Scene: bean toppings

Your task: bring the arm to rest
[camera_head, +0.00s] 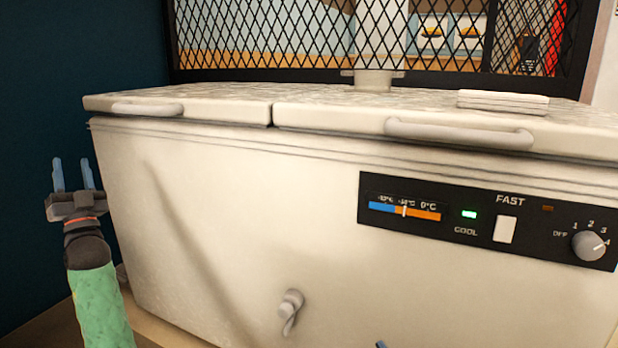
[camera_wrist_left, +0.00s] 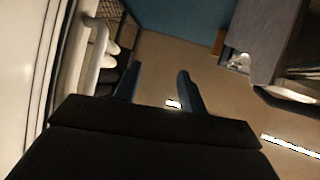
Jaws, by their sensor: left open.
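My left gripper (camera_head: 73,174) is raised at the left of the head view, fingers pointing up. Its two blue fingers are apart with nothing between them. It is beside the left end of a white chest freezer (camera_head: 230,210), in front of a dark blue wall. In the left wrist view, the open fingers (camera_wrist_left: 155,85) show over brown floor, with nothing held. At the bottom edge of the head view a small blue tip (camera_head: 381,345) shows; I cannot tell whether it belongs to my right gripper.
The freezer's two lids are shut, with handles (camera_head: 148,109) and (camera_head: 460,133) along the front. A flat white stack (camera_head: 503,102) lies on the right lid. A control panel (camera_head: 487,220) and a drain tap (camera_head: 290,308) are on its front. A black mesh (camera_head: 270,45) stands behind.

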